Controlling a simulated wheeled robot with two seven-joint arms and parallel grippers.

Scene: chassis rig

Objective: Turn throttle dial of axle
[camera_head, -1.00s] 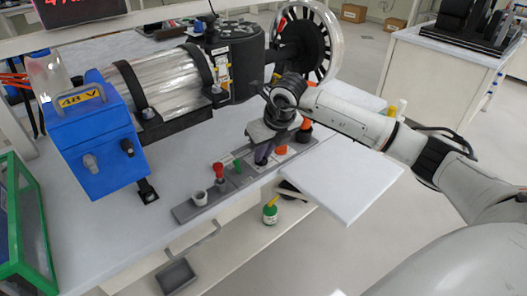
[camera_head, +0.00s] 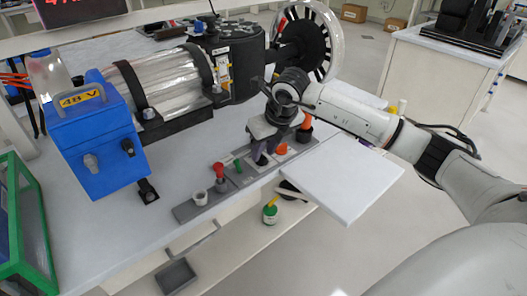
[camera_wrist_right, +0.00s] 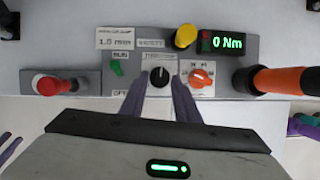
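The control panel (camera_head: 185,211) lies along the front edge of the white bench; it also shows in the right wrist view (camera_wrist_right: 226,108). A black dial with a white pointer mark (camera_wrist_right: 159,77) sits on a white plate in its middle. My right gripper (camera_head: 261,160) is over the panel. In the right wrist view its two purple fingers (camera_wrist_right: 159,84) are apart, one on each side of the black dial. I cannot tell whether they touch it.
Beside the black dial are a green switch (camera_wrist_right: 116,68), a red knob (camera_wrist_right: 46,86), a yellow button (camera_wrist_right: 186,37), a display reading 0 Nm (camera_wrist_right: 221,42) and an orange handle (camera_wrist_right: 285,80). The blue 48 V box (camera_head: 95,140) and axle wheel (camera_head: 303,45) stand behind.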

